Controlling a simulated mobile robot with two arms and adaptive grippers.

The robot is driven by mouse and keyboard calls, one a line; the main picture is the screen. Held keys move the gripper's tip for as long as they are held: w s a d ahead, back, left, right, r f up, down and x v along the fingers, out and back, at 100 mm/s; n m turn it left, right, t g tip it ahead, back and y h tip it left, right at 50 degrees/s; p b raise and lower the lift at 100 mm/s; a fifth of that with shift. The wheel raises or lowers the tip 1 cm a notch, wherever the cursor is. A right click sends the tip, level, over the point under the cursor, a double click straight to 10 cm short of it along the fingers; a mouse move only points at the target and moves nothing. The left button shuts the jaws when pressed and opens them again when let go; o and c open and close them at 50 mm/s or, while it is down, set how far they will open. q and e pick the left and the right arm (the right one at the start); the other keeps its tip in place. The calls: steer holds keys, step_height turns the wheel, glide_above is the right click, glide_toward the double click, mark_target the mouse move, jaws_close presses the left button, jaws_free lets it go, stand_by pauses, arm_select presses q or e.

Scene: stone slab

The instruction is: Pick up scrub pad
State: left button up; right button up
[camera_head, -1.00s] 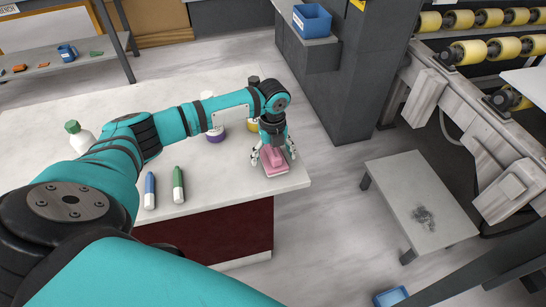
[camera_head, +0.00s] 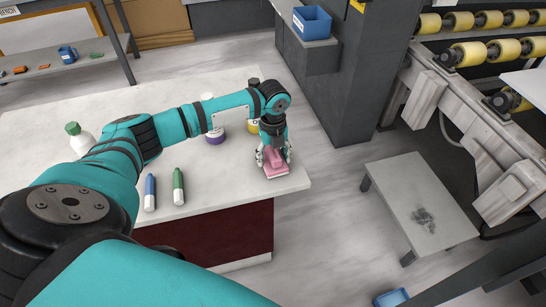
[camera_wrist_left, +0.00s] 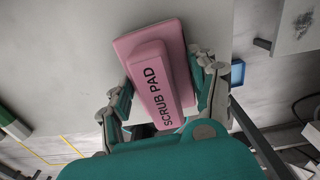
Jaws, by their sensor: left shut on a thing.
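The pink scrub pad (camera_head: 276,168) sits at the right front corner of the stone slab (camera_head: 232,179). It has a flat base and a raised block handle lettered "SCRUB PAD", seen close up in the left wrist view (camera_wrist_left: 157,80). My left gripper (camera_head: 273,158) points down over it, with its fingers shut on the sides of the raised handle. In the left wrist view the fingers (camera_wrist_left: 162,98) lie on both sides of the pad. I cannot tell any gap between pad and slab. My right gripper is out of view.
A green-capped white bottle (camera_head: 80,139) stands at the far left. A low grey table (camera_head: 420,205) is at right.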

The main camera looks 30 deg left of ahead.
mark_target(271, 152)
arm_select(q)
steer(key=r, duration=0.3)
steer(key=shift+s+r, duration=0.15)
steer(key=shift+s, duration=0.25)
steer(key=s+d+r, duration=0.1)
steer(key=s, duration=1.4)
steer(key=shift+d+r, duration=0.15)
steer(key=shift+r, duration=0.1)
